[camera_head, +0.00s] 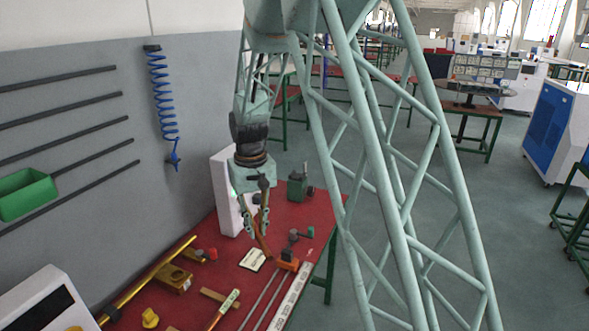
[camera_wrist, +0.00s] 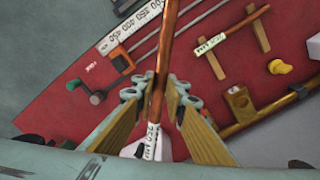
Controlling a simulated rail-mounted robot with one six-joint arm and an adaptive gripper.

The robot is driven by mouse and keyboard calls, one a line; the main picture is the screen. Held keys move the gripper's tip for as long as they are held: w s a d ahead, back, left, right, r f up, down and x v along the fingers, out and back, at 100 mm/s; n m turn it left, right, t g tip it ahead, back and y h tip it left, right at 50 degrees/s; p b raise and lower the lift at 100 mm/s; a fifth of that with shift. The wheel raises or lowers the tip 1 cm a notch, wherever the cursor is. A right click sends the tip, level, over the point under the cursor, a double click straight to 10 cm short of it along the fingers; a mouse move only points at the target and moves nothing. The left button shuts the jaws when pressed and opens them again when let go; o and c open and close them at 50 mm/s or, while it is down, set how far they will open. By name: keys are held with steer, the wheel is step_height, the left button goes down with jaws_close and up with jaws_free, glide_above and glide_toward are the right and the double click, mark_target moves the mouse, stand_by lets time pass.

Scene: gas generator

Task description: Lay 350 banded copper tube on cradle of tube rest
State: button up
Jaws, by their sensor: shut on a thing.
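My gripper (camera_head: 257,222) is shut on a copper tube (camera_wrist: 166,48) and holds it above the red table. In the wrist view, the tube passes between the two fingertips (camera_wrist: 157,92), and its white band (camera_wrist: 153,133) appears to read 350. In the head view, the held tube (camera_head: 262,242) slants down below the fingers. Two wooden strips (camera_wrist: 259,36), which look like the tube rest, lie on the table. Another copper tube with a white label (camera_wrist: 212,43) lies across them. The strips also show in the head view (camera_head: 219,298), toward the near side and apart from my gripper.
A white ruler (camera_head: 291,297) with an orange block (camera_head: 287,263) and grey rods lie right of the strips. A brass tube (camera_head: 150,277) and a yellow block (camera_head: 172,279) are at left. A white box (camera_head: 227,192) and a green machine (camera_head: 299,186) stand behind.

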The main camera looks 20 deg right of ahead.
step_height(320, 180, down, 6)
steer(key=b, duration=0.6)
steer(key=shift+w+d+f, duration=0.1)
stand_by(0.5)
